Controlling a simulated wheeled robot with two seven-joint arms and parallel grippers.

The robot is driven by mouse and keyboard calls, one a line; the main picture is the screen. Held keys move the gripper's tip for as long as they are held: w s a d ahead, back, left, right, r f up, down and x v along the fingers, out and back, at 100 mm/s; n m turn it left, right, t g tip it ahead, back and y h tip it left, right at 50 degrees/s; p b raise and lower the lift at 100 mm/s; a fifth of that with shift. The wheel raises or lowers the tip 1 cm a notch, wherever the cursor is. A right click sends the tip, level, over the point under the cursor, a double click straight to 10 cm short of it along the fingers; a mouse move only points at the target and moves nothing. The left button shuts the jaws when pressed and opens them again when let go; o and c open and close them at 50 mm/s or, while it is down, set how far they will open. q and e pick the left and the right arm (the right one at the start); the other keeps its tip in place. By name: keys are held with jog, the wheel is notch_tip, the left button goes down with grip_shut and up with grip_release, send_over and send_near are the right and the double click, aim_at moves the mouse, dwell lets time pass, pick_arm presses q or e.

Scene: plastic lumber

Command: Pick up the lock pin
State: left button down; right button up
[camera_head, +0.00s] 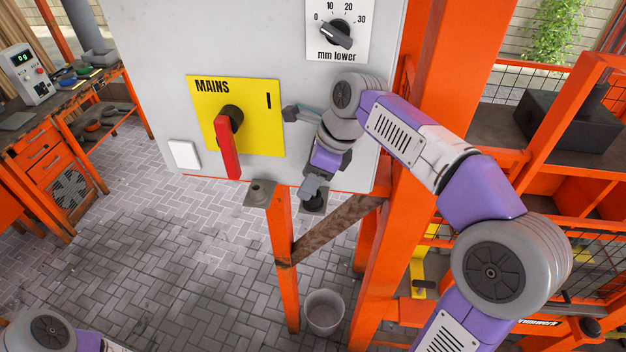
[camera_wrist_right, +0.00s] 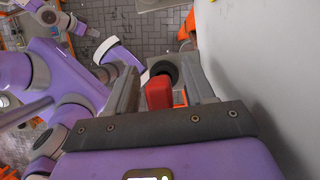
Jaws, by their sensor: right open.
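I cannot surely pick out the lock pin. A dark round piece (camera_head: 314,205) sits under the panel's lower edge, partly hidden by my right gripper; I cannot tell if it is the pin. To its left a grey bracket (camera_head: 259,194) carries a small round fitting. My right gripper (camera_head: 301,152) is open and empty in front of the panel, its fingers pointing left. The red switch handle (camera_head: 228,150) is left of it. In the right wrist view the handle (camera_wrist_right: 158,93) appears between the open fingers, apart from them.
The grey panel (camera_head: 150,60) bears the yellow MAINS plate (camera_head: 265,130) and a dial (camera_head: 336,34). An orange post (camera_head: 440,90) stands right of it. A bucket (camera_head: 323,312) is on the floor. A workbench (camera_head: 40,130) is at the left; open paved floor lies between.

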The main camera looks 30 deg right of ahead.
grip_shut()
dwell(0.3)
pick_arm(q)
jog(key=shift+r, duration=0.1)
pick_arm(e)
jog(key=shift+r, duration=0.1)
